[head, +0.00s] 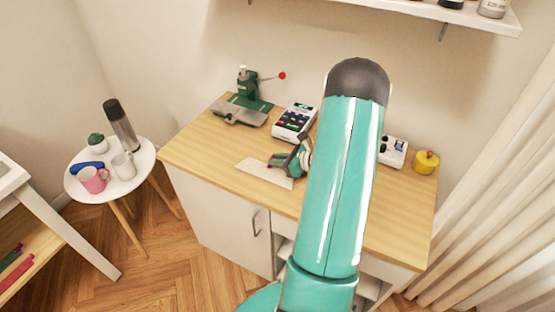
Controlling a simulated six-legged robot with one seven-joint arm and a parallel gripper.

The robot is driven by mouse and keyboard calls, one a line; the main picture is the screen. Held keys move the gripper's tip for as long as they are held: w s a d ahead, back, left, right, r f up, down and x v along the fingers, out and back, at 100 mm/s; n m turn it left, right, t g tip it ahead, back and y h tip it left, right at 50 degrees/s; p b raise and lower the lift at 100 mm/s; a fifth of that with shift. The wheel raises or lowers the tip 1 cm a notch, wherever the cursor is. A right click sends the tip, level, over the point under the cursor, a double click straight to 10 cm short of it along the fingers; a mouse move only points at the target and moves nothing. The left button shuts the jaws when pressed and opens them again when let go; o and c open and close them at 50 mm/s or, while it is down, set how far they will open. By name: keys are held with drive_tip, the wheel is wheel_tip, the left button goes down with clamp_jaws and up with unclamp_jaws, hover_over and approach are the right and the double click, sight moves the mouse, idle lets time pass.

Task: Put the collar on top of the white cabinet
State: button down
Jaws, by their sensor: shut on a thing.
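The white cabinet (222,212) stands against the back wall with a light wood top (200,150). A flat cream-white piece, which I take as the collar (262,173), is over the front middle of that top. My gripper (284,162) is shut on the collar's right part. I cannot tell whether the collar touches the wood or is held just above it. My teal arm hides the middle right of the cabinet and part of its front.
On the cabinet top are a green machine (252,95), a white keypad device (294,122), another white device (393,151) and a yellow pot (426,162). A round white side table (76,187) holds cups and a flask. The top's left front is clear. A shelf (440,14) hangs above.

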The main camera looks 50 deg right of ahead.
drive_tip(key=c, duration=1.4)
unclamp_jaws()
drive_tip(key=shift+o, duration=0.2)
